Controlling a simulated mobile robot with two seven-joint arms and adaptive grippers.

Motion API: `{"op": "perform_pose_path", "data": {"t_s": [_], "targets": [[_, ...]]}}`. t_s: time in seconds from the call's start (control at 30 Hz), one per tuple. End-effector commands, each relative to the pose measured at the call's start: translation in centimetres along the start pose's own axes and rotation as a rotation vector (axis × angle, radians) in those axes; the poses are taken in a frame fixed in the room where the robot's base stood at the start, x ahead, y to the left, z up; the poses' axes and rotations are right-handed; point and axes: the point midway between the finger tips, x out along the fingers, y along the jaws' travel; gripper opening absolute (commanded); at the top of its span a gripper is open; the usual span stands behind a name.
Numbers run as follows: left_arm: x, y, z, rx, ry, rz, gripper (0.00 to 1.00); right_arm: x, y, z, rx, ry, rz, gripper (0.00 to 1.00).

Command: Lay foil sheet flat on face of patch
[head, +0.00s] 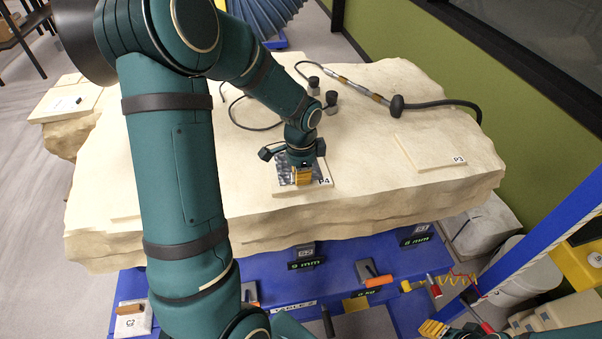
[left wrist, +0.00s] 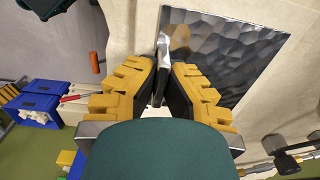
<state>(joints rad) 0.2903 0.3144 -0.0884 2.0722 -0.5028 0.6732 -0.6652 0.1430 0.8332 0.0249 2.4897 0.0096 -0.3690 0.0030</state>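The foil sheet (head: 285,173) is a grey, dimpled, shiny sheet over the pale patch marked P4 (head: 319,189) on the large stone block. In the left wrist view the foil sheet (left wrist: 228,52) looks flat, with a bright bit at its left edge between the fingertips. My left gripper (head: 302,178) points down at the sheet; its yellow fingers (left wrist: 164,72) are close together, apparently shut on a narrow upright part of the foil. The fingers hide part of the sheet, and I cannot tell whether it touches the patch all over. My right gripper (head: 434,327) shows only partly at the bottom right.
Another patch marked P3 (head: 443,150) lies on the right of the stone block (head: 240,212). A hose with a pen-like tool (head: 357,88) lies at the back. A blue bench (head: 280,265) with several tools runs along the front.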

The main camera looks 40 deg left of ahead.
Motion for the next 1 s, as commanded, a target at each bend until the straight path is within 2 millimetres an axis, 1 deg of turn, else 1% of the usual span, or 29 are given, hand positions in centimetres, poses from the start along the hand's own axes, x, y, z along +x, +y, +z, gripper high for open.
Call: {"op": "perform_pose_path", "data": {"t_s": [0.27,0.37,0.4,0.67,0.77,0.87,1.0], "targets": [[0.1,0.0,0.0,0.000,0.000,0.000,0.00,0.1,0.0,0.0,0.000,0.000,0.000,0.47],[0.1,0.0,0.0,0.000,0.000,0.000,0.31,0.1,0.0,0.0,0.000,0.000,0.000,0.47],[0.1,0.0,0.0,0.000,0.000,0.000,0.39,0.1,0.0,0.0,0.000,0.000,0.000,0.47],[0.1,0.0,0.0,0.000,0.000,0.000,0.39,0.1,0.0,0.0,0.000,0.000,0.000,0.47],[-0.2,0.0,0.0,0.000,0.001,-0.001,0.39,0.1,0.1,0.0,0.000,0.000,0.000,0.47],[-1.3,-0.1,0.0,-0.001,0.002,-0.003,0.39,0.1,0.0,0.0,0.000,0.000,0.000,0.47],[-4.0,-0.1,-0.1,0.000,0.004,-0.006,0.39,0.1,0.0,0.0,0.000,0.000,0.000,0.47]]}}
